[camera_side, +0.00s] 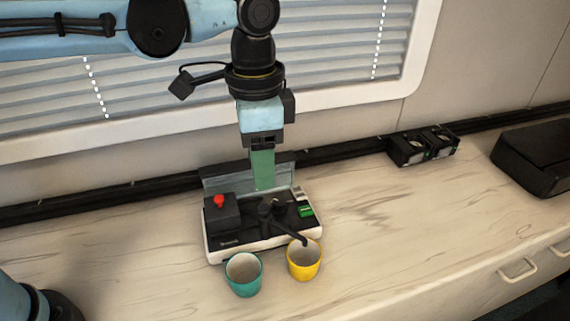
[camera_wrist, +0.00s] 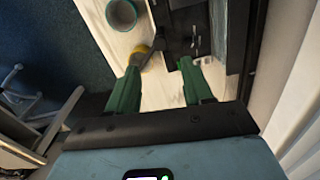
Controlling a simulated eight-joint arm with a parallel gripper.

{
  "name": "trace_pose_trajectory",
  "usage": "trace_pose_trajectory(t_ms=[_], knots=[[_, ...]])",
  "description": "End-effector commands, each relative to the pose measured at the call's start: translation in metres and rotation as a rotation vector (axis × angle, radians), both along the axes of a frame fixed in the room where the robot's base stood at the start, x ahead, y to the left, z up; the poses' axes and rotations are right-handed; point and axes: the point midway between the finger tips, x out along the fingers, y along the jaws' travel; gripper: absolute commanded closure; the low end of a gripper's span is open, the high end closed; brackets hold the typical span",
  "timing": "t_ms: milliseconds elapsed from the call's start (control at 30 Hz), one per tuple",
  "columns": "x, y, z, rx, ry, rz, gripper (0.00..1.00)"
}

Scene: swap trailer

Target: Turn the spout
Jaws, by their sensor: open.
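The spout (camera_side: 288,229) is a dark bar on top of a black and white machine (camera_side: 232,240) on the counter. Its end reaches over the rim of the yellow cup (camera_side: 304,264). A teal cup (camera_side: 244,276) stands to the left of the yellow cup, in front of the machine. My gripper (camera_side: 262,186) points down above the back part of the machine, behind the spout. In the wrist view my gripper (camera_wrist: 161,88) shows two green fingers apart with nothing between them. The yellow cup (camera_wrist: 139,54) and teal cup (camera_wrist: 121,14) lie beyond the fingers there.
The machine carries a red button (camera_side: 219,200) on a black box and a green switch (camera_side: 306,211). A black twin device (camera_side: 422,147) and a black tray (camera_side: 540,160) stand at the right. The counter (camera_side: 400,220) right of the machine is clear. A window with blinds is behind.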

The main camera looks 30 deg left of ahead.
Motion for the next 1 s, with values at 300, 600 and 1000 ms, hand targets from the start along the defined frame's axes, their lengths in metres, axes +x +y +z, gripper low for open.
trace_pose_trajectory(t_ms=[300,600,1000], knots=[[0.0,0.0,0.035,0.0,0.0,0.0,0.49],[0.0,0.0,0.039,0.0,0.0,0.0,0.49],[0.001,0.05,0.033,-0.058,-0.097,0.164,0.49]])
